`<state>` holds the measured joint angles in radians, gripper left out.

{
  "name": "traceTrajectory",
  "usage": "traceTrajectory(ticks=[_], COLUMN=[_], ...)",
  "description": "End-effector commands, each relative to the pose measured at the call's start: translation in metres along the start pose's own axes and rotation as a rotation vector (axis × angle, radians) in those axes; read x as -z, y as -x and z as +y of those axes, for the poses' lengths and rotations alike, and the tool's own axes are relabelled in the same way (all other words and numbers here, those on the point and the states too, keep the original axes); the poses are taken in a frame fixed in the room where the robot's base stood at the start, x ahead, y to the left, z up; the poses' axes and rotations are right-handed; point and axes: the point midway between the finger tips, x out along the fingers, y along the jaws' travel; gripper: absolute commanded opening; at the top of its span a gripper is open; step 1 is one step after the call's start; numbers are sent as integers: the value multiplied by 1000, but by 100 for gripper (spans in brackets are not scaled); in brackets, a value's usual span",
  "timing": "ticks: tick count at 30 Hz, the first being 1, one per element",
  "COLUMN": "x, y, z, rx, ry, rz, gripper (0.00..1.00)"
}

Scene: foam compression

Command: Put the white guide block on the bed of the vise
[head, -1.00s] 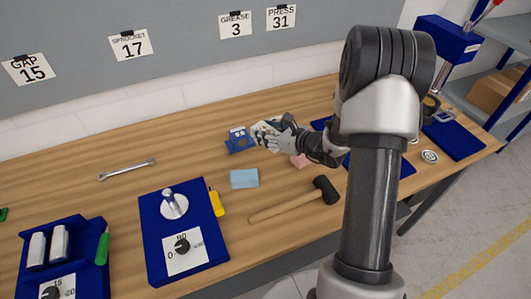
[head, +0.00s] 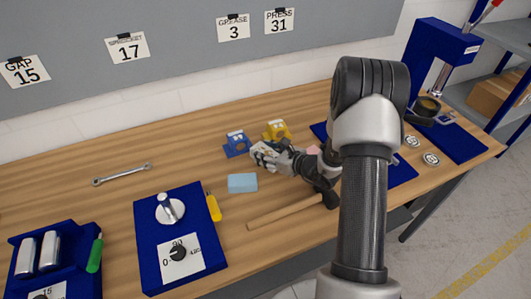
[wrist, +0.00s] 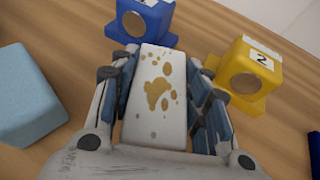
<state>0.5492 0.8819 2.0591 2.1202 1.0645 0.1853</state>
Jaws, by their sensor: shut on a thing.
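A white block with tan spots (wrist: 157,95), which looks like the white guide block, is between the fingers of my gripper (wrist: 163,78) in the wrist view. My gripper is shut on it, with a bluish pad along each side. In the head view my gripper (head: 266,152) holds the block over the bench, in front of a blue block and a yellow block. I cannot surely pick out the vise; a blue stand with two upright metal pieces (head: 38,257) is at the lower left. My arm hides part of the bench on the right.
The blue block (head: 236,144) and yellow block (head: 277,130) stand close behind my gripper. A light blue foam block (head: 242,183) and a mallet (head: 285,212) lie in front. A blue board with a dial (head: 180,278) is left of the mallet. Bare wood lies around the wrench (head: 122,174).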

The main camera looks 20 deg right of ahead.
Motion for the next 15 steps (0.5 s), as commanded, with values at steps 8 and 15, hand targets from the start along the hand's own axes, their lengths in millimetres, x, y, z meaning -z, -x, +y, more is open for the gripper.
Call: traceTrajectory(ticks=[8,15], x=[0,0], y=[0,0], z=[0,0], rx=[0,0], ry=[0,0], rz=[0,0], gripper=[60,63])
